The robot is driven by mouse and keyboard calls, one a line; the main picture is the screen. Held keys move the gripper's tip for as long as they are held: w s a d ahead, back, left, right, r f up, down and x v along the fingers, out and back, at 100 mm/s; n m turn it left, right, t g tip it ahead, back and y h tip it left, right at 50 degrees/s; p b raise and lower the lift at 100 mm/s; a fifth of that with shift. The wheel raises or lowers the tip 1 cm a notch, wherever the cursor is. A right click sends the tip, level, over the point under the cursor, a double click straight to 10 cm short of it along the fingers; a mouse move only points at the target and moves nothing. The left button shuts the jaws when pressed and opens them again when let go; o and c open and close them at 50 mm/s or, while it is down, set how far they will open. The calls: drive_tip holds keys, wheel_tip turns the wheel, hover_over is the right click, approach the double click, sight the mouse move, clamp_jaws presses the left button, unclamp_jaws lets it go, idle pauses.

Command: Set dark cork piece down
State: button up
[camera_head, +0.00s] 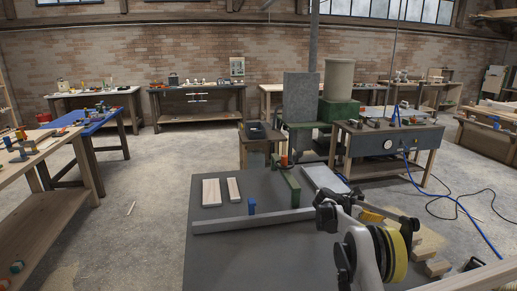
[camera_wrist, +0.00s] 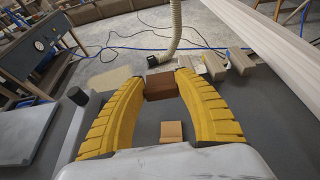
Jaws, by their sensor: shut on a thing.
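My gripper (camera_wrist: 163,82) shows in the wrist view with its two yellow ribbed fingers closed on the dark cork piece (camera_wrist: 160,88). The piece is a dark brown block between the fingertips, above or at the grey tabletop (camera_wrist: 146,116); I cannot tell whether it touches. A lighter brown, square-faced piece (camera_wrist: 171,131) lies between the fingers, nearer the palm in the picture. In the head view my arm covers the right front of the table, and the dark cork piece cannot be made out there.
Pale wood blocks (camera_wrist: 214,64) lie just beyond the right finger. In the head view, two pale boards (camera_head: 211,192), a blue block (camera_head: 252,206), a long grey bar (camera_head: 250,222) and a green bar (camera_head: 290,185) lie on the table. Its front left is clear.

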drive_tip(key=s+a+r+n+t+y, duration=0.1)
drive_tip(key=s+a+r+n+t, duration=0.15)
drive_tip(key=a, duration=0.35)
drive_tip(key=s+a+r+n+t+y, duration=0.1)
drive_tip(key=a+r+n+t, duration=0.15)
drive_tip(key=a, duration=0.35)
drive_tip(key=s+a+r+n+t+y, duration=0.1)
drive_tip(key=a+r+t, duration=0.1)
drive_tip(key=a+r, duration=0.3)
drive_tip(key=s+a+r+n+t+y, duration=0.1)
drive_tip(key=s+a+n+t+y, duration=0.1)
drive_tip(key=s+a, duration=0.6)
drive_tip(key=s+a+r+n+t+y, duration=0.2)
drive_tip(key=s+a+n+y, duration=0.2)
drive_tip(key=s+a, duration=0.4)
drive_tip(key=s+n, duration=0.1)
drive_tip(key=s, duration=0.4)
drive_tip(key=shift+s+r, duration=0.15)
drive_tip(key=shift+r, duration=0.05)
